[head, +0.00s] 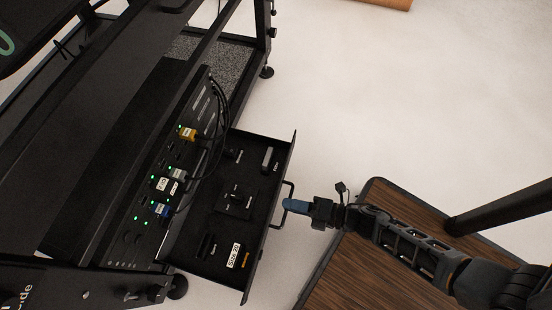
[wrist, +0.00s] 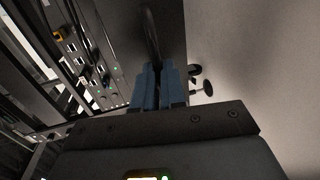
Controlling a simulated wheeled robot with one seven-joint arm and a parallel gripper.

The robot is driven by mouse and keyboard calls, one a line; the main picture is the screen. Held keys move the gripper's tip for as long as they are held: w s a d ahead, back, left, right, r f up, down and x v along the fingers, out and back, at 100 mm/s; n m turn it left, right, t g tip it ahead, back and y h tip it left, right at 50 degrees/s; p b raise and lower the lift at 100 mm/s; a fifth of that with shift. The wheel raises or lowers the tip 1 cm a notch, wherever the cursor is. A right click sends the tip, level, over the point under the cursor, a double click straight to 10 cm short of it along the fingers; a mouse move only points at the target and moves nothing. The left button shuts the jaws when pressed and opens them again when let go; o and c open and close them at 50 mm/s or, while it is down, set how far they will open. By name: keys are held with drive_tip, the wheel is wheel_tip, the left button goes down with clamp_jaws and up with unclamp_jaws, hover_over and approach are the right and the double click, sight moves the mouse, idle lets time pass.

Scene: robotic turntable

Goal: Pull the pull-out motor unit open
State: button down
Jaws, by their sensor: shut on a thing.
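The pull-out motor unit (head: 207,222) is a black drawer that stands out from the black machine frame, in the middle of the head view. Its black handle (head: 290,188) is a bar on the front panel. My gripper (head: 291,206), with blue fingers, is at the handle and shut on it. In the wrist view the blue fingers (wrist: 158,88) close around the dark handle bar (wrist: 151,35). The fingers hide part of the handle.
The machine's control panel (head: 170,180) with cables and green lights stands left of the drawer. A wood-topped surface (head: 345,262) lies under my arm at lower right. Pale floor (head: 370,90) is open right of the drawer. A caster (head: 177,287) stands at the machine's lower edge.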

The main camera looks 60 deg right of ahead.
drive_tip(key=shift+f+v, duration=0.2)
drive_tip(key=shift+v, duration=0.75)
drive_tip(key=shift+f+v, duration=0.2)
drive_tip(key=shift+v, duration=0.75)
drive_tip(key=shift+s, duration=0.15)
drive_tip(key=c, duration=1.2)
unclamp_jaws()
drive_tip(key=shift+d, duration=0.1)
drive_tip(key=p+v, duration=0.1)
drive_tip(key=v, duration=0.6)
drive_tip(key=shift+s, duration=0.35)
drive_tip(key=shift+r, duration=0.1)
